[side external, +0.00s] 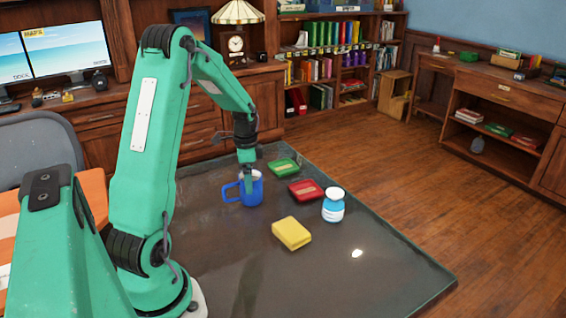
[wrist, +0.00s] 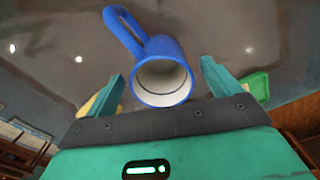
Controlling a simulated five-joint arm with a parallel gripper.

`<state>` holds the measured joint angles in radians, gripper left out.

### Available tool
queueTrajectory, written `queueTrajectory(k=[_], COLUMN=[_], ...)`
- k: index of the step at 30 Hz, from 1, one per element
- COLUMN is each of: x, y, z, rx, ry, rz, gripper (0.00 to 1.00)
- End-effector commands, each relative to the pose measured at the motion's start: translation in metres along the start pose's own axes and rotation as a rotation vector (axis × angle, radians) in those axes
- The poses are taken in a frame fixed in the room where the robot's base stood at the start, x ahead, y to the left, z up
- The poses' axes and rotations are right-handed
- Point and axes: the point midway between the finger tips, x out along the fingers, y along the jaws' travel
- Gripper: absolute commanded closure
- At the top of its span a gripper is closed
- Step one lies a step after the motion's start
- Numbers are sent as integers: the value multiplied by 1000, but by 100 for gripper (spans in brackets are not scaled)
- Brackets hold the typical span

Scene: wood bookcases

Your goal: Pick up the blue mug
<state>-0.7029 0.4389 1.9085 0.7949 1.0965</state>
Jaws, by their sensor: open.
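The blue mug (side external: 250,190) stands on the dark table in the side external view, its handle to the left. In the wrist view the blue mug (wrist: 161,82) shows its white inside, with its handle toward the upper left. My gripper (wrist: 162,82) is open, with one green finger on each side of the mug's rim in that view. In the side external view my gripper (side external: 247,170) points down at the mug and hides part of it. I cannot tell whether either finger touches the mug.
On the dark table (side external: 230,270) are a green tray-like item (side external: 284,166), a red one (side external: 305,190), a white-and-blue bottle (side external: 333,206) and a yellow block (side external: 291,233), all right of the mug. The table's front area is clear.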

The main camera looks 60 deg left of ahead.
Motion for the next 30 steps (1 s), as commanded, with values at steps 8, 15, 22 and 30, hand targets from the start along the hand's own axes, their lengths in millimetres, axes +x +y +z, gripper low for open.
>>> queueTrajectory(k=[8, 15, 22, 30], x=[30, 33, 33, 33], y=[0, -1, -1, -1], z=[0, 0, 0, 0], rx=[0, 0, 0, 0], ry=[0, 0, 0, 0], rz=[1, -1, -1, -1], gripper=[11, 11, 11, 42])
